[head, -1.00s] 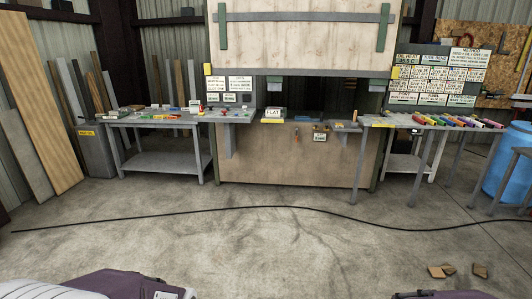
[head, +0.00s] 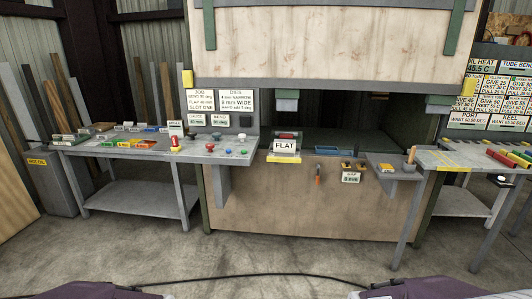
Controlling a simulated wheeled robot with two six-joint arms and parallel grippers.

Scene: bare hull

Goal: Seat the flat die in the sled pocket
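A grey block with a white label reading FLAT (head: 284,147) stands at the front left of the press opening, with a yellow strip along its lower front. A small red part shows on top of it. I cannot tell whether this block is the die itself or a holder. I cannot make out the sled pocket at this distance. Neither gripper shows; only purple parts of my own body show at the bottom edge.
The press (head: 330,60) stands ahead, with a blue tray (head: 333,151) in its opening. A grey table (head: 130,147) with small coloured parts is at left. A side table (head: 455,160) is at right. A black cable (head: 265,276) crosses the open floor.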

